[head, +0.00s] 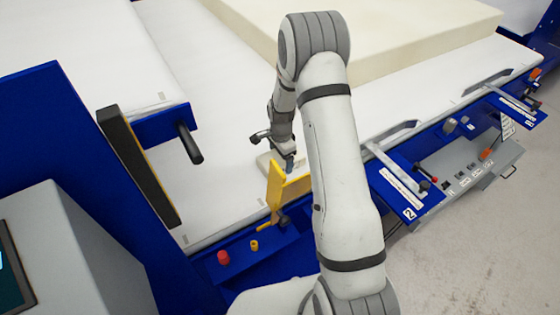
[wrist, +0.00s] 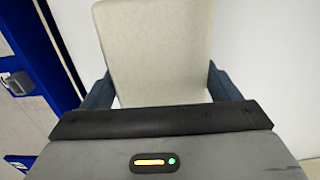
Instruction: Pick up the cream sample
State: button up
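The cream sample (wrist: 155,50) is a flat pale block with rounded corners. It fills the upper middle of the wrist view, between my two dark fingers. In the head view the sample (head: 264,161) lies on the white bed, partly hidden by my gripper and a yellow part. My gripper (wrist: 160,70) has its fingers wide apart, one at each side edge of the sample. Its fingertips appear very close to those edges; contact is not clear. In the head view my gripper (head: 290,163) points down at the sample, and its fingers are partly hidden.
A yellow upright plate (head: 288,188) stands close in front of my gripper. A blue panel with a red button (head: 223,257) is below it. A large cream foam block (head: 390,45) lies behind my arm. The white bed (head: 215,105) left of my gripper is clear.

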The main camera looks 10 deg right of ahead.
jog(key=c, duration=0.4)
jog(key=shift+r, duration=0.1)
jog(key=shift+c, duration=0.2)
